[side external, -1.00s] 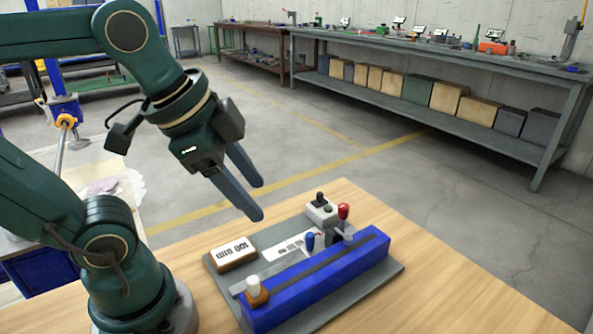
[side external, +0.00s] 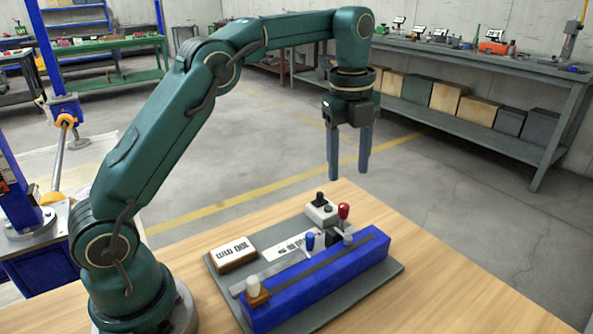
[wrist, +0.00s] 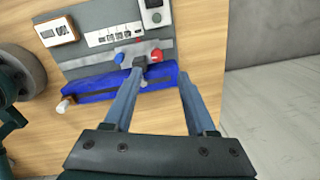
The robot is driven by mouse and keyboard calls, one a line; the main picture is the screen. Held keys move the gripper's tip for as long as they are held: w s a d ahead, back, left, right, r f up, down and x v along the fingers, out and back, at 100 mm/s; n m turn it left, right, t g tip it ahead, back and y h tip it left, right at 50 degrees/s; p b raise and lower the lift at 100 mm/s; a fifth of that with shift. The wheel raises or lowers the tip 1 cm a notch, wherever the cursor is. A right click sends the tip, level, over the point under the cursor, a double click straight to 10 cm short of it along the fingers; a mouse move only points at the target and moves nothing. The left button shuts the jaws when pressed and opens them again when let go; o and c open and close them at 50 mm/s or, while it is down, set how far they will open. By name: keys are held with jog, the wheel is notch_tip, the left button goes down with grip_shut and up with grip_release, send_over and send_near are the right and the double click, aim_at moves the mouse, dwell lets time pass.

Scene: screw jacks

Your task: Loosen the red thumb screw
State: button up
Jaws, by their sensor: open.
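The red thumb screw (side external: 344,211) stands upright near the right end of the blue rail (side external: 315,285). In the wrist view the red screw head (wrist: 156,56) shows ahead of my fingers, between their lines and close to the left finger in the picture. My gripper (side external: 347,176) hangs pointing down above the back right part of the fixture, apart from the screw. Its two fingers are spread and empty; they also show in the wrist view (wrist: 161,68). A blue knob (side external: 310,241) sits left of the red screw.
A display box (side external: 233,254), a joystick box (side external: 321,210) and a block with a white knob (side external: 256,290) share the grey plate (side external: 385,275). The wooden table (side external: 450,285) is clear on the right.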

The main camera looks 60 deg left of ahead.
aim_at(344, 205)
notch_tip(344, 205, down, 4)
jog(key=shift+w+a+r+g, duration=0.1)
jog(key=shift+a+r+g, duration=0.1)
jog(key=shift+g, duration=0.2)
jog(key=shift+f, duration=2.35)
grip_shut()
